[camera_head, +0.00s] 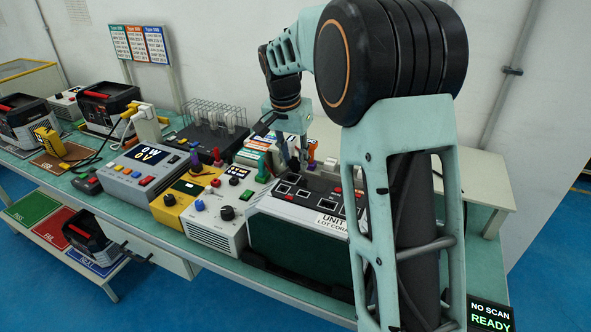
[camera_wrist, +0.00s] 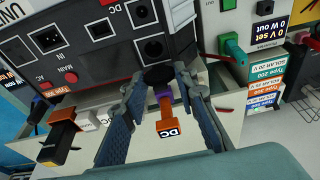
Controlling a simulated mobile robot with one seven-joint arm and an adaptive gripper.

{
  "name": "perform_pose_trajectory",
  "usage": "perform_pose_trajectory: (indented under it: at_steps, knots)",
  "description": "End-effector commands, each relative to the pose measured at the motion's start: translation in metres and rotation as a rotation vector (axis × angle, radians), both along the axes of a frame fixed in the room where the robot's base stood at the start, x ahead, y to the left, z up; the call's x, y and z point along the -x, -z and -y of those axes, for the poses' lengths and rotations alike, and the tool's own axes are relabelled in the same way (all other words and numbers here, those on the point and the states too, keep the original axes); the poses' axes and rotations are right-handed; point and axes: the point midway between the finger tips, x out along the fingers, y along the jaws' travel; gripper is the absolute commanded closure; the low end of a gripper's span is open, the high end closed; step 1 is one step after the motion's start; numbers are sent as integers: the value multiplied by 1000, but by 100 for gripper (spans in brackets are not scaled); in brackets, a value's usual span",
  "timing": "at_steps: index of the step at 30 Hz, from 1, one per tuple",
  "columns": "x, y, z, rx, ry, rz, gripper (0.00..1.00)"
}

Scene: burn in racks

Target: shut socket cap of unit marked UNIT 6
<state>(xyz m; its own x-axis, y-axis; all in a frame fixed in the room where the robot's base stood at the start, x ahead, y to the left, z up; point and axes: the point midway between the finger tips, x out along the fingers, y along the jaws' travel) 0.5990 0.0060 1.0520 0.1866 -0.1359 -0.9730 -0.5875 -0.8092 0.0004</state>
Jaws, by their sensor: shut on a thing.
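The unit (camera_head: 295,215), a dark green and grey case with a black top panel, stands on the bench. Its label reads "UNIT"; my arm hides the number. In the wrist view its black panel (camera_wrist: 88,58) shows several sockets, including a round socket (camera_wrist: 152,47) near a "DC" mark. A black round cap (camera_wrist: 158,75) sits just below that socket, apart from its opening. My gripper (camera_wrist: 158,84) is shut on this cap, one fingertip at each side. In the head view my gripper (camera_head: 292,156) is over the panel's far part.
An orange "DC" plug (camera_wrist: 167,122) with a purple end shows between my fingers. A black and orange plug (camera_wrist: 61,136) is at the left. A yellow instrument (camera_head: 182,199) and a grey power supply (camera_head: 145,178) stand left of the unit, with cables beyond.

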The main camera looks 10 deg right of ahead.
Motion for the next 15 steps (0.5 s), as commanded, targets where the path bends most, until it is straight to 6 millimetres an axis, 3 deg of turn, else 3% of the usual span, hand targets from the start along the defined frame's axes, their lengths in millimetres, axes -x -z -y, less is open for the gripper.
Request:
perform_pose_trajectory:
  at_steps: [1, 15]
  knots:
    - [1, 8, -2, 17, -4, 29, 98]
    - [10, 11, -9, 165, -3, 235, 98]
